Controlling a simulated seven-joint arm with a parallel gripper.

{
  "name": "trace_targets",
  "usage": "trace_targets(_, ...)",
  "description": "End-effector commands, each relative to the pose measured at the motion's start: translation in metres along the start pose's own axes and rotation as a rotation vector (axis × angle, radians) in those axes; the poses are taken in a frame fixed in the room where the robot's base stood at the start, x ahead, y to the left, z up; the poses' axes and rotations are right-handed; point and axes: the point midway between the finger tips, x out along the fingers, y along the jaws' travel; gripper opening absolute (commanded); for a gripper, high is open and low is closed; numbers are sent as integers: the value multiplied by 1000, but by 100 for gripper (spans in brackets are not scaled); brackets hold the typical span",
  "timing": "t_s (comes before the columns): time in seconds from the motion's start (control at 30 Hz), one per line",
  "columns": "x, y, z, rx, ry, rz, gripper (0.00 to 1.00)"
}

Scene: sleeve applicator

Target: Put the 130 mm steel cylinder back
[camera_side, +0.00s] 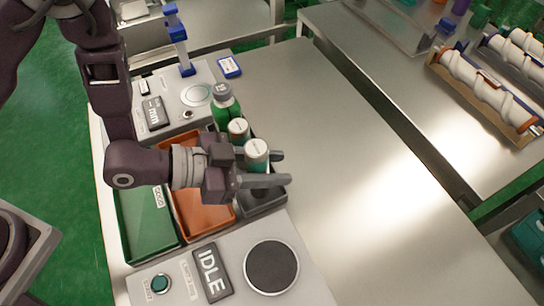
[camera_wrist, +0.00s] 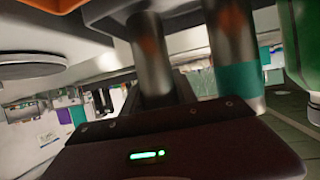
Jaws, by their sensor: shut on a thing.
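A pale-topped steel cylinder (camera_side: 257,150) stands upright between the fingers of my gripper (camera_side: 272,169), over the dark grey tray (camera_side: 262,209). My gripper is shut on it from the side, with the near finger across its lower part. In the wrist view a grey cylinder (camera_wrist: 151,55) with a faint orange mark stands close to my gripper. A second cylinder (camera_side: 238,129) stands just behind the held one; one with a teal band (camera_wrist: 238,84) shows to the right in the wrist view. The held cylinder's base is hidden, so I cannot tell if it touches the tray.
A green bottle (camera_side: 224,104) stands behind the cylinders. An orange tray (camera_side: 206,217) and a green tray (camera_side: 147,236) lie left of the grey one. A round dark pad (camera_side: 271,267) and an IDLE display (camera_side: 211,273) are in front.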

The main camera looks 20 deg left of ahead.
Motion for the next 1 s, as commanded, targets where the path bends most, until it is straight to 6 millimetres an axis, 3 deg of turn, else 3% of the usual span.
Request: trace_targets(1.0, 5, 0, 12, -1, 1, 1, 0)
